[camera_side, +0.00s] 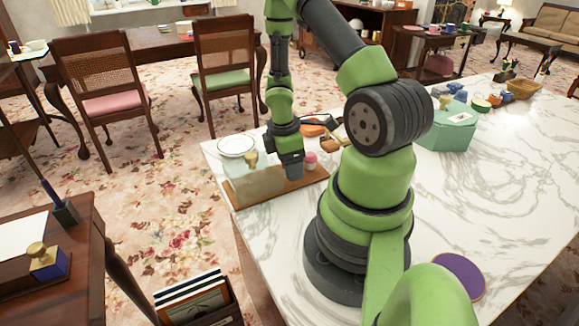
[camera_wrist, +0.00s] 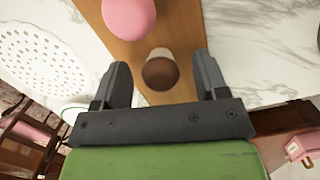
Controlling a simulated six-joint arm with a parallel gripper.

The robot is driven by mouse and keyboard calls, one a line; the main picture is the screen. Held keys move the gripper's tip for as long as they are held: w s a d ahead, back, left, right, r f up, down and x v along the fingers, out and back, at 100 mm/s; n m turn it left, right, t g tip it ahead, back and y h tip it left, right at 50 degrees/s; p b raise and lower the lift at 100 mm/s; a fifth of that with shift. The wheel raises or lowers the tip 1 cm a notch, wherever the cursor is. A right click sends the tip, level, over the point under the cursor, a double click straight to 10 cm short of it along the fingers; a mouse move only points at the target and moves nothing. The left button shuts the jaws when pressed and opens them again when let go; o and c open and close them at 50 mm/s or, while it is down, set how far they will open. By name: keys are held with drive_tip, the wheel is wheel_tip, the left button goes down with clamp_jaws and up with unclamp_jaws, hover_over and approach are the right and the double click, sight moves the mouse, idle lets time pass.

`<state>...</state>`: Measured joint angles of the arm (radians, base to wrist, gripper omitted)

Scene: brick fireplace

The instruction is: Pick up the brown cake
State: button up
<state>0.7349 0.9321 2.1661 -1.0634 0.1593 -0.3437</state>
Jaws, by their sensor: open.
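The brown cake (camera_wrist: 160,74) is a small round cake with a brown top and a paler side, standing on a wooden board (camera_wrist: 180,25). In the wrist view it lies between the two fingers of my gripper (camera_wrist: 161,80), which are apart, with gaps on both sides. A pink cake (camera_wrist: 128,17) stands close beside it on the board. In the side view my gripper (camera_side: 289,168) is low over the board (camera_side: 290,190), next to the pink cake (camera_side: 310,161). I cannot make out the brown cake there; the gripper seems to hide it.
A pale box-like thing with a gold knob (camera_side: 251,159) stands left of my gripper. A white plate (camera_side: 236,146) lies behind it. A pale green box (camera_side: 447,128) and several small items stand farther right on the marble table. A purple disc (camera_side: 459,276) lies near the front.

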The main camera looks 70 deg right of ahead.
drive_tip(key=c, duration=1)
